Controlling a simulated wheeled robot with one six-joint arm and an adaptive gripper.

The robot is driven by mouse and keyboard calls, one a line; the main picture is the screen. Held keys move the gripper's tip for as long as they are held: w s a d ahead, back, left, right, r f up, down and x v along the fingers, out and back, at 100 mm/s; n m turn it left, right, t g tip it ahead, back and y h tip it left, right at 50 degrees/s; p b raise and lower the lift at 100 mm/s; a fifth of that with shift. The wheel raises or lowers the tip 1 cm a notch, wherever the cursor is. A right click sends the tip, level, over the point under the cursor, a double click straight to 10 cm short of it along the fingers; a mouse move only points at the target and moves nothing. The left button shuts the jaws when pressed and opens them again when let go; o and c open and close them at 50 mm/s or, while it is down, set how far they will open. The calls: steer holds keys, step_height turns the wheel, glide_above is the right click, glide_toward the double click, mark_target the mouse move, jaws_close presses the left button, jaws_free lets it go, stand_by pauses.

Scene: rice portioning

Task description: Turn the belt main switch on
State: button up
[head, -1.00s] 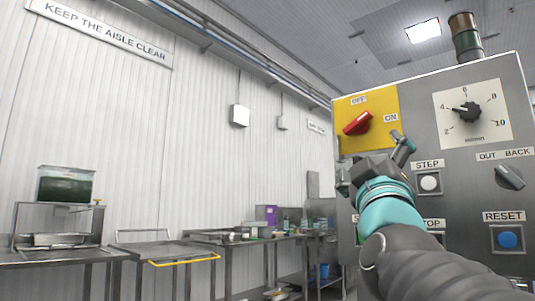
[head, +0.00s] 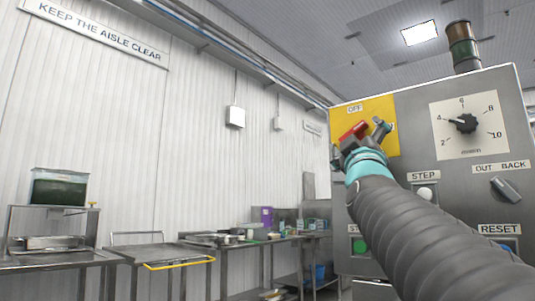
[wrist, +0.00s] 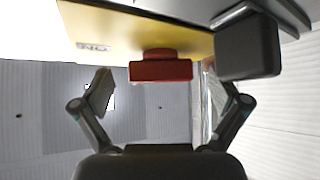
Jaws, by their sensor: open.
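The belt main switch is a red handle (head: 354,131) on a yellow plate (head: 380,108) at the upper left of a grey control panel. The handle slants from lower left to upper right. The OFF label (head: 355,109) is above it; the ON label at its right is mostly hidden by my gripper. My gripper (head: 361,144) is open in front of the plate, its fingers on either side of the handle. In the wrist view the red handle (wrist: 160,68) lies between the spread fingers, with clear gaps. The ON label (wrist: 93,46) shows upside down there.
The panel also bears a dial (head: 466,123), an OUT/BACK knob (head: 505,189), a STEP button (head: 425,193) and a green button (head: 360,246). My arm partly covers the blue RESET button. A signal lamp (head: 462,46) stands on top. Steel tables (head: 150,255) line the wall.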

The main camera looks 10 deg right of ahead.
steer(key=shift+w+d+r, duration=0.1)
steer(key=shift+w+r, duration=0.05)
steer(key=shift+w, duration=0.05)
